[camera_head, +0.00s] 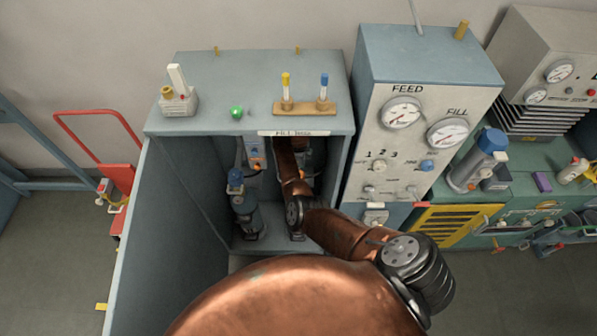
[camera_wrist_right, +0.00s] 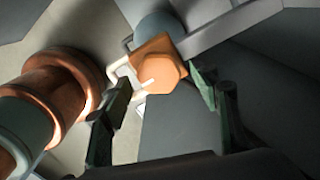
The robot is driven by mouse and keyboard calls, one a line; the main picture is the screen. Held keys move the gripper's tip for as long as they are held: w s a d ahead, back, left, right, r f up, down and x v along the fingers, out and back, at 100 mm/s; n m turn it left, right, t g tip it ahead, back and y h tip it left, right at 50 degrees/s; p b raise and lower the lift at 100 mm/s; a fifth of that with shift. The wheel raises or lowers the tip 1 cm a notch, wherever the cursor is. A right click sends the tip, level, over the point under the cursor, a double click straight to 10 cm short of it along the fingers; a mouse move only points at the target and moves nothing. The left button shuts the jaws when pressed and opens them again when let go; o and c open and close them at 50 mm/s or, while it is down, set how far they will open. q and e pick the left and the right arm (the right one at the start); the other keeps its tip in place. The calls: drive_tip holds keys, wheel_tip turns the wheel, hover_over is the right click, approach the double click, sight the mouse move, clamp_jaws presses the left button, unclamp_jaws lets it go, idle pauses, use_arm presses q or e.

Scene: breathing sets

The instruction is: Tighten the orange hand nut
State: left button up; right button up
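The orange hand nut (camera_wrist_right: 160,68) is a faceted orange knob in the right wrist view, in front of a round blue-grey part. My right gripper (camera_wrist_right: 162,88) has its two dark green fingers apart, one on each side of the nut's near end. A gap shows on the left; I cannot tell whether the right finger touches. In the head view my copper right arm reaches into the open fill box (camera_head: 180,185) and hides its own gripper. I cannot pick out the nut for certain there. My left gripper is not in view.
Inside the box a blue-capped cylinder (camera_head: 241,205) stands left of my arm. A rack (camera_head: 304,107) with two small tubes and a green knob (camera_head: 237,112) sit on top. The gauge panel (camera_head: 385,140) stands close on the right. The box walls leave little side room.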

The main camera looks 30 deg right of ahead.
drive_tip(key=c, duration=1.1)
drive_tip(key=shift+c, duration=0.2)
drive_tip(key=shift+n, duration=0.3)
